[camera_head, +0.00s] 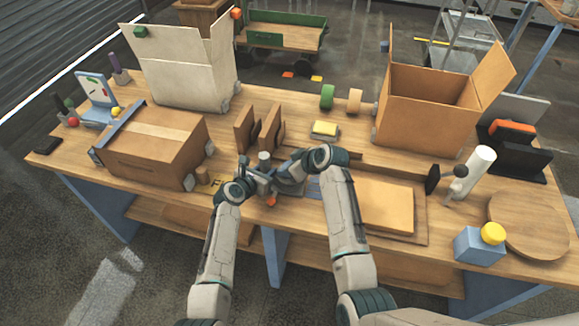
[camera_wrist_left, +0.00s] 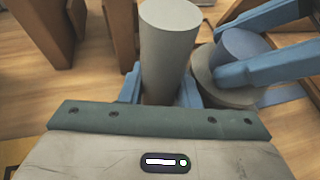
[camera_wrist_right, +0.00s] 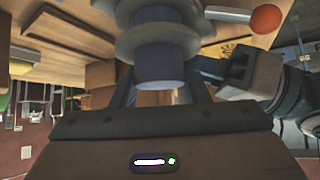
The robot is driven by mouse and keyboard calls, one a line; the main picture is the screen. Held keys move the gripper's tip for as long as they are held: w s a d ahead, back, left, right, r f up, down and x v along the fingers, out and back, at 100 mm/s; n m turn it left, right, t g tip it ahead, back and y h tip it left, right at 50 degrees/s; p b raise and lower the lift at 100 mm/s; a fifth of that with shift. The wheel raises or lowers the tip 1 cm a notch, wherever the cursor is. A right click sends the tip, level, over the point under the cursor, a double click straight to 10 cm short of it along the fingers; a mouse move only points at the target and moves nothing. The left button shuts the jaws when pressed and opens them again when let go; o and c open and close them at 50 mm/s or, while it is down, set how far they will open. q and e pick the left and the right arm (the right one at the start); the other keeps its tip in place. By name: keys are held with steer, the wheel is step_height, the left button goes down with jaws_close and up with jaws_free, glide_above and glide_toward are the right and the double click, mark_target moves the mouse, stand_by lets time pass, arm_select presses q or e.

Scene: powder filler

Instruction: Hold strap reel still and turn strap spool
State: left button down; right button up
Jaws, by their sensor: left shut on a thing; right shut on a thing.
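A smooth grey upright cylinder (camera_wrist_left: 167,45), seemingly the strap reel's post, stands on the table; its top shows in the head view (camera_head: 264,155). My left gripper (camera_wrist_left: 160,88) is shut around its lower part. Beside it is the strap spool, a blue hub (camera_wrist_right: 158,62) with grey round flanges (camera_wrist_right: 157,33). My right gripper (camera_wrist_right: 161,88) is shut on the hub, and its fingers show from the right in the left wrist view. A crank arm with an orange ball (camera_wrist_right: 265,18) sticks out beside the spool. My grippers partly hide the reel's base in the head view.
Brown upright panels (camera_head: 258,128) stand just behind the reel. A taped carton (camera_head: 158,145) is to the left and an open carton (camera_head: 425,108) at the back right. A flat cardboard piece (camera_head: 385,207) lies to the right, near my right forearm. A yellow sponge-like block (camera_head: 325,129) lies behind.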

steer(key=o, duration=1)
steer(key=shift+c, duration=0.2)
steer(key=shift+d, duration=0.1)
steer(key=v, duration=1.2)
